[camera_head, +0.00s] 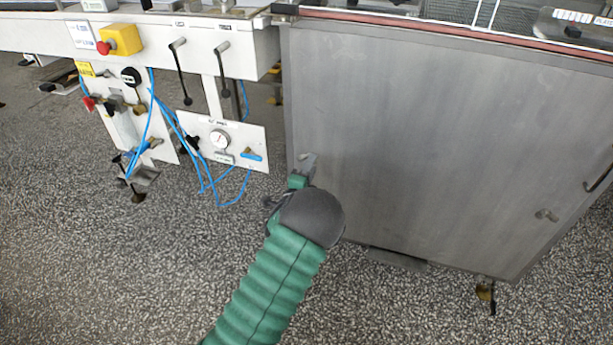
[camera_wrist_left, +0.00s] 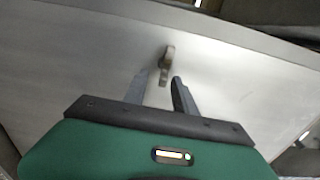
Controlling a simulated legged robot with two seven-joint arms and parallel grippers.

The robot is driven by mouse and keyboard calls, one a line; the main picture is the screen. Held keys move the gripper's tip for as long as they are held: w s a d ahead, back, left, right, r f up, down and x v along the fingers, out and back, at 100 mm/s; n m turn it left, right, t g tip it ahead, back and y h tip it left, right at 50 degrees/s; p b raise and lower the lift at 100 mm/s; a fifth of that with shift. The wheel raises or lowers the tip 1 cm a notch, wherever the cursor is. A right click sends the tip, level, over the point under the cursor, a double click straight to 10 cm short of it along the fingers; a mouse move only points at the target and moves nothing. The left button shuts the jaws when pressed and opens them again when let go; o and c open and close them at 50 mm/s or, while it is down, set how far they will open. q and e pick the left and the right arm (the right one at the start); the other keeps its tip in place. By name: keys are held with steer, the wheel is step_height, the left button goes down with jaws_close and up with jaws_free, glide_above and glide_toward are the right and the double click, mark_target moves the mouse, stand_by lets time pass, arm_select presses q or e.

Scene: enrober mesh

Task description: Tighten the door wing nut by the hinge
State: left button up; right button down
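The grey metal door (camera_head: 430,140) fills the right half of the head view. A small wing nut (camera_wrist_left: 167,62) stands out from the door in the left wrist view. My left gripper (camera_wrist_left: 160,78) is open, one finger on each side of the wing nut's lower end, with no clear contact. In the head view my left gripper (camera_head: 303,170) is at the door's left edge, where it mostly hides this nut. A second wing nut (camera_head: 546,215) is at the door's lower right. My right gripper is not in view.
Left of the door are a white panel with a gauge (camera_head: 220,139), black levers (camera_head: 181,72), loose blue hoses (camera_head: 205,180) and a yellow box with a red button (camera_head: 121,40). A door handle (camera_head: 600,178) is at the far right. The speckled floor (camera_head: 110,270) is clear in front.

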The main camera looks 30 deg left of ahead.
arm_select(q)
steer(key=p+v, duration=0.5)
steer(key=v, duration=1.1)
steer(key=shift+s+d+p, duration=0.2)
steer(key=shift+p, duration=0.15)
